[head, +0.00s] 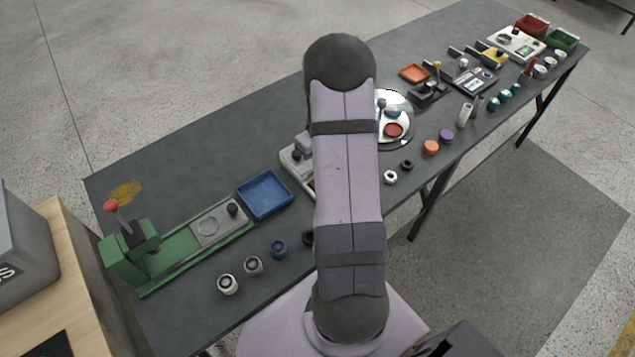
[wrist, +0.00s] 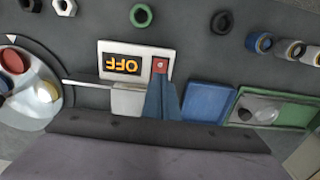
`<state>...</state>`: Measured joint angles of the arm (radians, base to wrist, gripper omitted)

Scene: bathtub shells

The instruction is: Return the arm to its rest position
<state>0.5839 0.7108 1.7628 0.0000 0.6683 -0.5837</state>
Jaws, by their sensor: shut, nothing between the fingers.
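My gripper (wrist: 161,98) shows in the wrist view as two blue fingers pressed together, with nothing held between them. Its tips overlap the lower edge of a white box (wrist: 103,50) that has an orange upside-down "OFF" display (wrist: 124,65) and a red button (wrist: 160,65). I cannot tell whether the tips touch the box. In the head view my arm (head: 346,170) stands in front of the table (head: 190,170), bent, and hides the gripper and most of the white box (head: 290,158).
A blue tray (head: 265,194) and a green lever fixture (head: 150,262) lie left of my arm. Several rings and nuts line the near edge, including a white nut (head: 390,177). A round white dish (head: 399,104) is right of the arm.

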